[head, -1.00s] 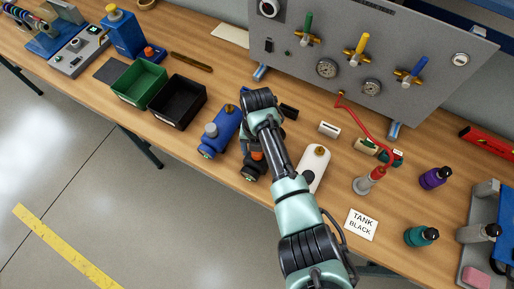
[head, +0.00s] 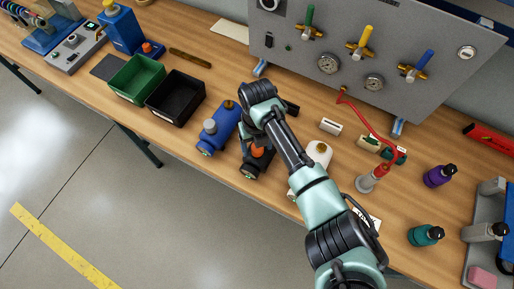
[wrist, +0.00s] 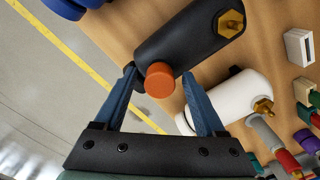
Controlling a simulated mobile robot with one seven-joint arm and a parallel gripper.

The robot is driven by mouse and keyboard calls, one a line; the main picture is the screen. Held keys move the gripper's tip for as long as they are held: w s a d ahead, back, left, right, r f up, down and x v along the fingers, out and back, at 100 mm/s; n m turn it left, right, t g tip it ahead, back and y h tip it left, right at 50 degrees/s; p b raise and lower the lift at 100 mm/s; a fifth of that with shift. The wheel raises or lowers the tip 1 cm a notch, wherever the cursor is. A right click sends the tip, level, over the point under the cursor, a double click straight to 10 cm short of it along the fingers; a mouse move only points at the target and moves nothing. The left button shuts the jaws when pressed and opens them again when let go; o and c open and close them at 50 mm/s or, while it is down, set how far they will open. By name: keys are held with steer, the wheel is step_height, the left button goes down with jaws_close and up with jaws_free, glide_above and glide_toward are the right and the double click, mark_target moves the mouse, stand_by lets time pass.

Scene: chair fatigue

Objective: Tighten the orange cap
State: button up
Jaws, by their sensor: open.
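The orange cap (wrist: 159,79) sits on the side of the black tank (wrist: 178,45) in the wrist view. My gripper (wrist: 159,77) is open, with its two blue fingers on either side of the cap. Gaps show between the cap and both fingers; I cannot tell how their heights compare. In the head view the orange cap (head: 257,151) and the black tank (head: 254,166) lie partly hidden under my arm. A brass fitting (wrist: 230,23) sticks out of the tank's other end.
A blue tank (head: 219,130) lies left of the black one, and a white tank (head: 319,153) lies right. A card (head: 372,217) is mostly covered by my arm. Green (head: 137,80) and black (head: 176,100) bins stand left. A gauge panel (head: 390,60) rises behind.

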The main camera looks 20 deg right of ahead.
steer(key=shift+w+f+n+b, duration=0.1)
steer(key=shift+n+b, duration=0.4)
steer(key=shift+b, duration=0.4)
steer(key=shift+b, duration=0.55)
steer(key=shift+n+b, duration=0.4)
steer(key=shift+b, duration=0.2)
steer(key=shift+n+b, duration=0.3)
steer(key=shift+b, duration=0.55)
steer(key=shift+b, duration=0.45)
